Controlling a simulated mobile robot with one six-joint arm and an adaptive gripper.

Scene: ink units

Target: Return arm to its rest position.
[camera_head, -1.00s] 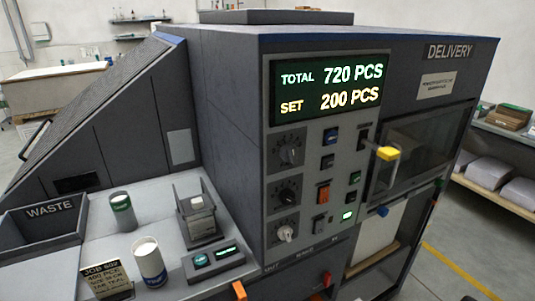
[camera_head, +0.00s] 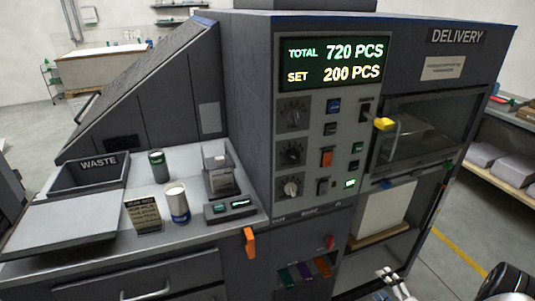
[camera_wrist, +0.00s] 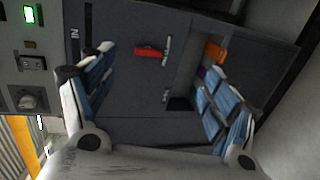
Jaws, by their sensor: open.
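My gripper (camera_wrist: 155,95) is open and empty in the wrist view, its two blue-padded fingers spread wide apart at left and right. Behind the gap is the dark lower front of the machine, with a red lever (camera_wrist: 148,52) and an orange tab (camera_wrist: 214,51). In the head view my gripper (camera_head: 393,280) shows at the bottom edge, right of centre, in front of the machine's lower part. Only its pale tips and part of the body show there. Part of my arm is at the bottom right corner.
The machine's control panel (camera_head: 318,130) reads TOTAL 720 PCS, SET 200 PCS. A yellow-handled delivery door (camera_head: 420,132) is right of it. Floor shows at right.

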